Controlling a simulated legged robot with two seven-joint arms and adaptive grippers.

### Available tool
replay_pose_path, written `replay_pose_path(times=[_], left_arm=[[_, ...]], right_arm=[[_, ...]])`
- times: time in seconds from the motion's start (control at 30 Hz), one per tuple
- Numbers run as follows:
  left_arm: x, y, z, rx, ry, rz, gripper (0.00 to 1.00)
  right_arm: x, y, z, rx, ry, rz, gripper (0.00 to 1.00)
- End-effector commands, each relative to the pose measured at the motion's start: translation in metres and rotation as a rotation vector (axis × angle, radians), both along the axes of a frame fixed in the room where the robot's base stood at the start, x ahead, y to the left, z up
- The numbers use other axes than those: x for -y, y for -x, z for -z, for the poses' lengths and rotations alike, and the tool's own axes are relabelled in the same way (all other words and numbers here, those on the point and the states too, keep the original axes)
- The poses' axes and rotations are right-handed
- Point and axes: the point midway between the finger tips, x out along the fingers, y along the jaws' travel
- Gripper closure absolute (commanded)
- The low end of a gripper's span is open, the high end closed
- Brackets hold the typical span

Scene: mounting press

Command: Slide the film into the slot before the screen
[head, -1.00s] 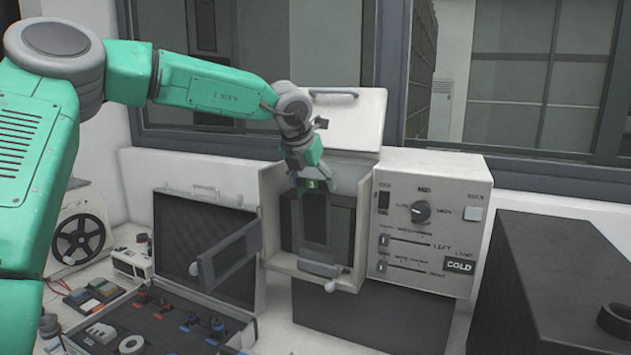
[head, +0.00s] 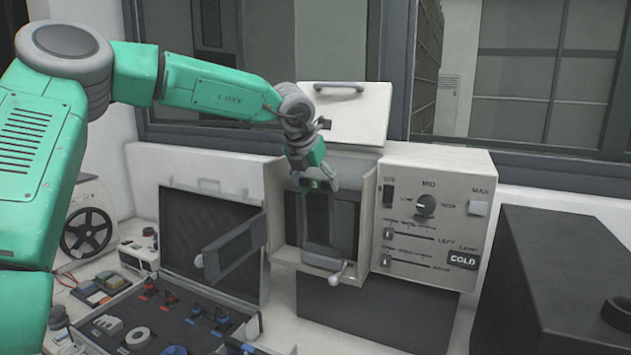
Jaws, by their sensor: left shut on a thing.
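My left gripper (head: 316,183) is shut at the top of the open chamber of the cream press. It holds the upper end of a dark, flat film piece (head: 318,218). The film hangs upright inside the chamber, in front of a dark panel that I take for the screen (head: 344,222). The slot itself is too dark to make out, so I cannot tell how deep the film sits. My right gripper is not in view.
The press's lid (head: 345,112) is raised behind the chamber. A door (head: 230,250) stands open at left. A control box (head: 432,215) adjoins at right. An open case (head: 170,315) with small parts lies at lower left, and a dark box (head: 565,285) stands at right.

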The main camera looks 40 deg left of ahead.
Motion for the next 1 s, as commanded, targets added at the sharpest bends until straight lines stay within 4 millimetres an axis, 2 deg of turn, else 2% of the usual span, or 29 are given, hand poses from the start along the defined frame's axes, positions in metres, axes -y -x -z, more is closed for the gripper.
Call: replay_pose_path(times=[0.53,0.83,1.0], left_arm=[[-0.002,0.0,0.009,0.002,0.002,0.0,0.8],[-0.001,0.0,0.023,0.0,0.0,0.001,0.8],[0.0,0.0,0.022,0.002,0.0,0.001,0.8]], right_arm=[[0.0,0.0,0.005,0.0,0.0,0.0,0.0],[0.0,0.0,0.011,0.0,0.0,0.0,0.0],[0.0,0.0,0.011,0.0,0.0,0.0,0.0]])
